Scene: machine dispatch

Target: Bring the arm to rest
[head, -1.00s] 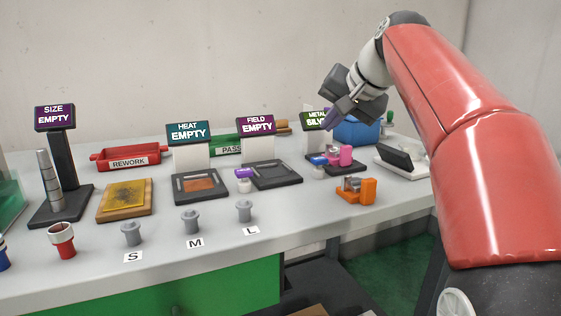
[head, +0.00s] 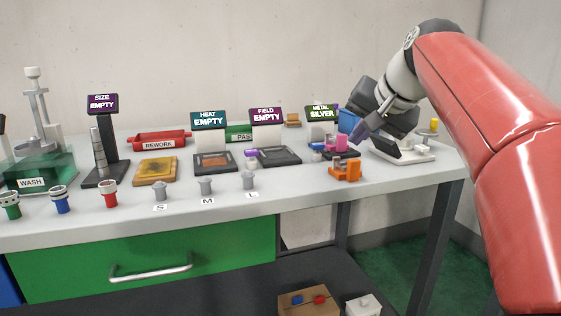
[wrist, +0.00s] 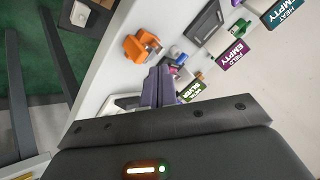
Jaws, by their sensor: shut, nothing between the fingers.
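My gripper (head: 363,133) hangs at the right end of the bench, above and just right of the pink fixture and the orange fixture (head: 345,171). Its fingers are together with nothing between them, and they point down and to the left. In the wrist view the dark purple-grey fingers (wrist: 160,86) lie side by side over the bench. My red arm reaches in from the right side of the head view. The pink fixture (head: 335,143) is partly hidden by my fingers in the wrist view.
A white device (head: 415,154) stands close under my gripper, and a blue bin (head: 347,121) is behind it. Display stands, such as the METAL SILVER screen (head: 321,112), line the back. The bench front by the S, M and L labels holds grey pegs. A green drawer (head: 150,262) is below.

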